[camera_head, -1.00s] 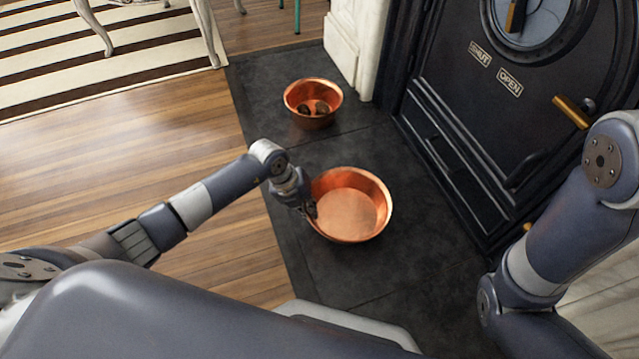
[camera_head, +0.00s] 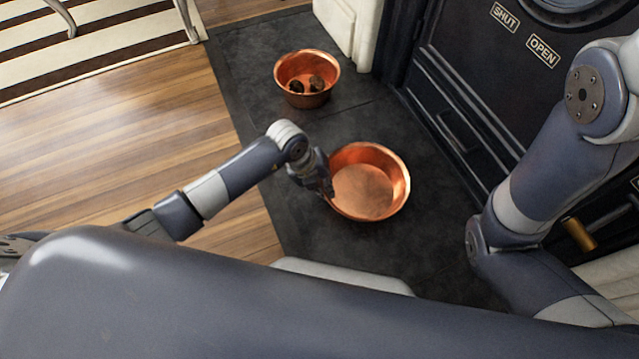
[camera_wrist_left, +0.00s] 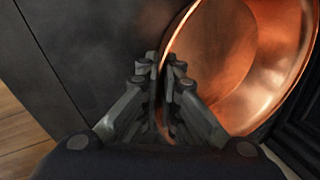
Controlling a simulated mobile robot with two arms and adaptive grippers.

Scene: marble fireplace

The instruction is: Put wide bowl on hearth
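The wide bowl (camera_head: 365,190) is a shallow copper bowl at the middle of the head view, over the dark hearth slab (camera_head: 300,225). It looks level and empty. I cannot tell whether its base touches the slab. My left gripper (camera_head: 328,190) is at the bowl's left rim. In the left wrist view, its two fingers (camera_wrist_left: 167,85) are close together with the rim of the bowl (camera_wrist_left: 215,60) between them. My right arm shows at the right of the head view, but its gripper is out of view.
A smaller copper bowl (camera_head: 307,78) with dark lumps in it stands farther back on the slab. The black stove door (camera_head: 480,75) borders the slab at right. Wood floor (camera_head: 110,130) and a striped rug (camera_head: 100,45) lie at left.

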